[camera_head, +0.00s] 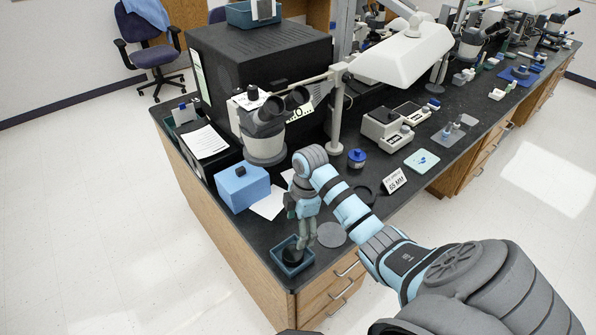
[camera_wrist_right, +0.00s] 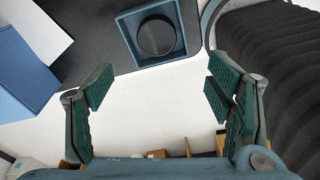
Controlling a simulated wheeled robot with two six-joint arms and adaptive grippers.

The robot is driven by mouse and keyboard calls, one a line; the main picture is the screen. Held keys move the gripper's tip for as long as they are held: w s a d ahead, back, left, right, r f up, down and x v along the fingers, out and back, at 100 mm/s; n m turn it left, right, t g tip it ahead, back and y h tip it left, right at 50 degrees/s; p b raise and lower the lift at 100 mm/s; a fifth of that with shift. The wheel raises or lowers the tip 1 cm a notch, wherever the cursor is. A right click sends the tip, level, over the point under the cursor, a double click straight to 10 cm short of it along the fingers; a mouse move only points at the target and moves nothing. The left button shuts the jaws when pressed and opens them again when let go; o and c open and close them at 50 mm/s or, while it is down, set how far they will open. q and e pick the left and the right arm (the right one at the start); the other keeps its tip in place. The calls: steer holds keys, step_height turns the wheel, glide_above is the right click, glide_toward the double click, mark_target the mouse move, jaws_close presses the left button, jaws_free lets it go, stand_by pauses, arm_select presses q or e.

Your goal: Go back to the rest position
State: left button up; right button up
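My right arm reaches in from the lower right in the head view. Its gripper (camera_head: 304,240) points down beside a small blue tray (camera_head: 290,271) at the bench's front corner. In the right wrist view the gripper (camera_wrist_right: 158,95) is open, with nothing between its green-padded fingers. The tray (camera_wrist_right: 126,38) shows beyond the fingers, with a dark round piece (camera_wrist_right: 157,37) inside it. The gripper is apart from the tray in that view. My left gripper is in neither view.
A blue box (camera_head: 243,188) and a microscope (camera_head: 263,130) stand left of my arm. A grey disc (camera_head: 331,235), a blue-capped jar (camera_head: 356,158) and a "55 MM" sign (camera_head: 394,181) are near the forearm. A white lamp (camera_head: 402,55) overhangs the bench. The floor in front is clear.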

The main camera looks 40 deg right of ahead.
stand_by(0.3)
steer(key=s+a+f+m+t+h, duration=0.1)
steer(key=s+a+f+m, duration=0.5)
steer(key=s, duration=0.4)
steer(key=s+a+r+m+t+h, duration=0.1)
steer(key=s+a+r+m+t, duration=0.2)
steer(key=s+m, duration=0.65)
step_height(320, 180, down, 18)
steer(key=s+d+n+g+b, duration=0.1)
steer(key=s+n+g, duration=0.1)
steer(key=s+d+f+g+b, duration=0.1)
steer(key=s+f, duration=1.3)
steer(key=f, duration=0.1)
steer(key=shift+s+f, duration=0.15)
steer(key=shift+s, duration=0.2)
steer(key=shift+m, duration=0.25)
